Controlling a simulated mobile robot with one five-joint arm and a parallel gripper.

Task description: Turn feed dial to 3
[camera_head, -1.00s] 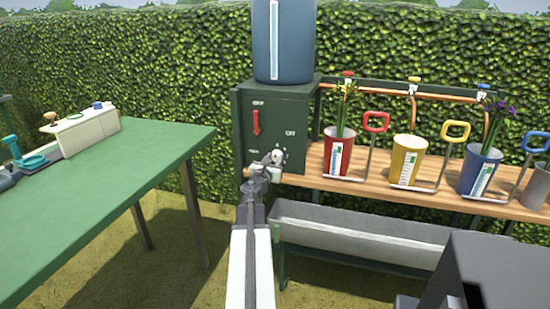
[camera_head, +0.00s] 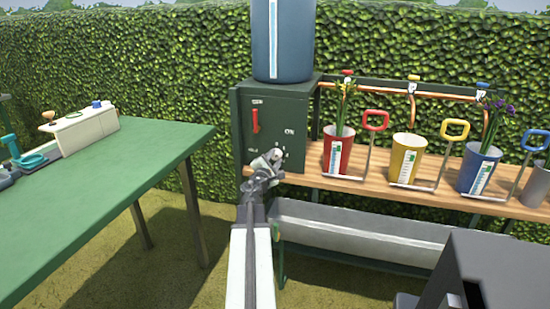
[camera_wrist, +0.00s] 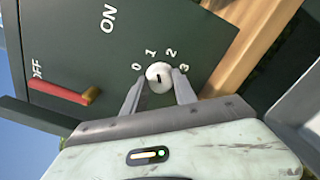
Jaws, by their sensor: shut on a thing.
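The feed dial (camera_wrist: 158,71) is a small round pale knob with a short dark mark, on a dark green panel. The numbers 0, 1, 2 and 3 arc around it in the wrist view. The mark runs roughly toward the gap between 1 and 2; which end is the pointer I cannot tell. My gripper (camera_wrist: 158,91) is shut on the dial, one finger on each side, near 0 and near 3. In the head view my gripper (camera_head: 272,160) covers most of the dial at the lower right of the green cabinet (camera_head: 292,104).
A red lever (camera_head: 255,121) sits on the cabinet; it also shows near OFF in the wrist view (camera_wrist: 62,92). A blue tank (camera_head: 292,45) stands on top. Right are a wooden shelf (camera_head: 318,183) with pots and a grey trough (camera_head: 350,236). A green table (camera_head: 110,190) is left.

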